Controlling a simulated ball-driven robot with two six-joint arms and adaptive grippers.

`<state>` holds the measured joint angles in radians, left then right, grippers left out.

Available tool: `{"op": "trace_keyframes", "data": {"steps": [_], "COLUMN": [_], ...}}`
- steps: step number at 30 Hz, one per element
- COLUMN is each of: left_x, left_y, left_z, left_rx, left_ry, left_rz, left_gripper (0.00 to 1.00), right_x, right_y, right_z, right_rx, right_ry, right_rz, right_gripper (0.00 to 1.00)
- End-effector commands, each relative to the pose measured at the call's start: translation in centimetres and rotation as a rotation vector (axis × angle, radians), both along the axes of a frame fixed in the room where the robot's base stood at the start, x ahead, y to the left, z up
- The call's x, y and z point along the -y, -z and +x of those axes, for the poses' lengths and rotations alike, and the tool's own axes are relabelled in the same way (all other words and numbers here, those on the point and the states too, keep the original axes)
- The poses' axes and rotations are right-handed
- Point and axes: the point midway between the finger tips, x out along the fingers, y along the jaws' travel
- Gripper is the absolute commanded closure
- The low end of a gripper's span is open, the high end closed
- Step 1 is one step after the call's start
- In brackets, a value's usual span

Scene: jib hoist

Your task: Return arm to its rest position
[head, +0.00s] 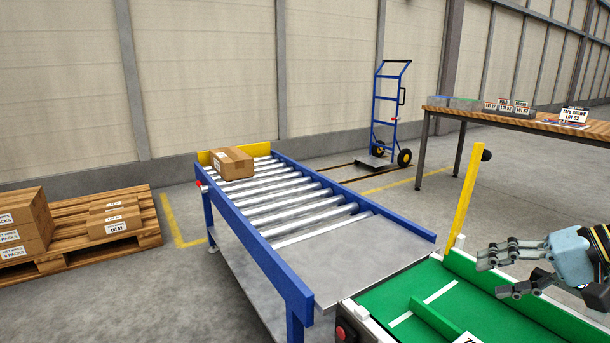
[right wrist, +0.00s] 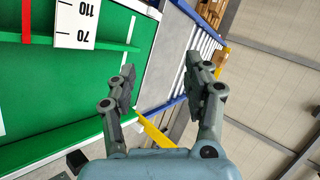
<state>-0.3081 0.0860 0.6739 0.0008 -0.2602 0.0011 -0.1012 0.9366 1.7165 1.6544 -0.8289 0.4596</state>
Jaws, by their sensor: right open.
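My right gripper (head: 505,270) is at the right edge of the head view, above the green conveyor belt (head: 405,301). Its fingers are spread apart and nothing is between them. In the right wrist view my right gripper (right wrist: 165,90) also shows open and empty, with the green surface on the left and the roller table beyond its fingertips. My left gripper is in neither view.
A blue roller conveyor (head: 310,285) carries a cardboard box (head: 232,163) at its far end. A yellow post (head: 466,192) stands beside the green belt near my right gripper. A wooden table (head: 520,121) is behind. A pallet (head: 152,228) with boxes lies at left.

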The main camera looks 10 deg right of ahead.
Motion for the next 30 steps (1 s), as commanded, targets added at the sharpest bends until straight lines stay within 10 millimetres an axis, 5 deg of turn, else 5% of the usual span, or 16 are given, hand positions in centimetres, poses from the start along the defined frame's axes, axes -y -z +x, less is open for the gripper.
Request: {"op": "trace_keyframes", "data": {"steps": [6, 9, 17, 28, 30], "left_x": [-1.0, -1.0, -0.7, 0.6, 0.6], "left_y": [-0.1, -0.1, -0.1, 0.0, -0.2], "left_z": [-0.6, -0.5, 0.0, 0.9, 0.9], "left_rx": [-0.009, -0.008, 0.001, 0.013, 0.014], "left_ry": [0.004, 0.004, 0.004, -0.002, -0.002], "left_rz": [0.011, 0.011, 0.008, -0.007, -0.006], "left_gripper": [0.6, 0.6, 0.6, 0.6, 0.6], "right_x": [-10.7, -13.1, -13.9, -11.7, -11.3], "right_y": [7.8, 9.2, 8.9, 5.9, 7.2], "right_z": [-10.9, -14.9, -19.9, -24.9, -24.7], "right_rx": [-0.001, 0.007, -0.033, -0.177, -0.191], "right_ry": [-0.394, -0.517, -0.612, -0.591, -0.595], "right_rz": [-0.3, -0.466, -0.747, -0.988, -0.996], "right_gripper": [0.49, 0.49, 0.49, 0.49, 0.49]}}
